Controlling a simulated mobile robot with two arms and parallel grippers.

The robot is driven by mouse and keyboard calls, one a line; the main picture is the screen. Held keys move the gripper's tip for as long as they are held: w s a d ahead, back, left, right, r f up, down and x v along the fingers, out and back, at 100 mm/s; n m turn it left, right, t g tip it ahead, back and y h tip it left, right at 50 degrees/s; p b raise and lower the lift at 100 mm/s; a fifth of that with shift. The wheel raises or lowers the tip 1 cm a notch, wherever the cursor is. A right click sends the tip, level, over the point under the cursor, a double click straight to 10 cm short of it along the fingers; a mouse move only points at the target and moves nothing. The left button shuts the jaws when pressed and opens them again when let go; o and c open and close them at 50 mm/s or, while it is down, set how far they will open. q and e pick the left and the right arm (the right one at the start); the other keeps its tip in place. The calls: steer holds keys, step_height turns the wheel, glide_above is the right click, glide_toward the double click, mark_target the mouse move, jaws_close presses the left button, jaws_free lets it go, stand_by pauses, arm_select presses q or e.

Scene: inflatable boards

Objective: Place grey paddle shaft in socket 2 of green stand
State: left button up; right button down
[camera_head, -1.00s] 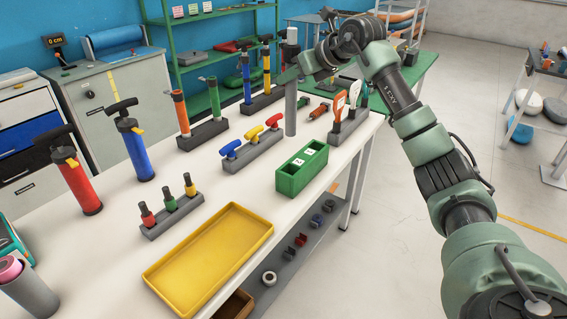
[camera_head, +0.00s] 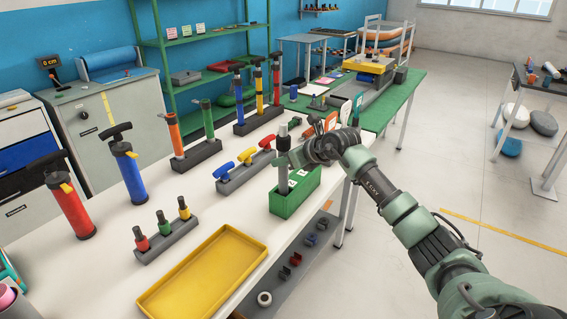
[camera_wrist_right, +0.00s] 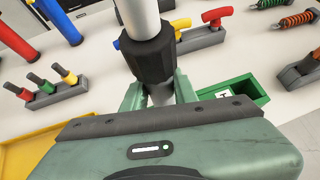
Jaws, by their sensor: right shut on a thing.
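The grey paddle shaft (camera_head: 283,178) stands about upright in my right gripper (camera_head: 286,160), which is shut on it. The right wrist view shows the pale shaft (camera_wrist_right: 144,14) with a black collar (camera_wrist_right: 150,56) between the green fingers (camera_wrist_right: 158,92). The green stand (camera_head: 287,207) sits at the table's right edge, directly below, and also shows in the right wrist view (camera_wrist_right: 246,88). The shaft's lower end overlaps the stand's left part in the head view; I cannot tell whether it is inside a socket. The small white socket labels are not clearly readable. My left gripper is out of view.
A yellow tray (camera_head: 172,306) lies nearer on the white table. A grey rack with blue, yellow and red handles (camera_head: 246,168) stands just left of the stand. Orange and white paddles (camera_head: 331,122) stand behind the gripper. Several pumps stand at the left and back.

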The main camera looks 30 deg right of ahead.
steer(key=shift+f, duration=0.85)
steer(key=c, duration=1.1)
jaws_free()
steer(key=shift+f, duration=0.1)
steer(key=b+v, duration=0.2)
steer(key=v, duration=1)
steer(key=shift+r+b, duration=0.25)
steer(key=shift+b, duration=0.15)
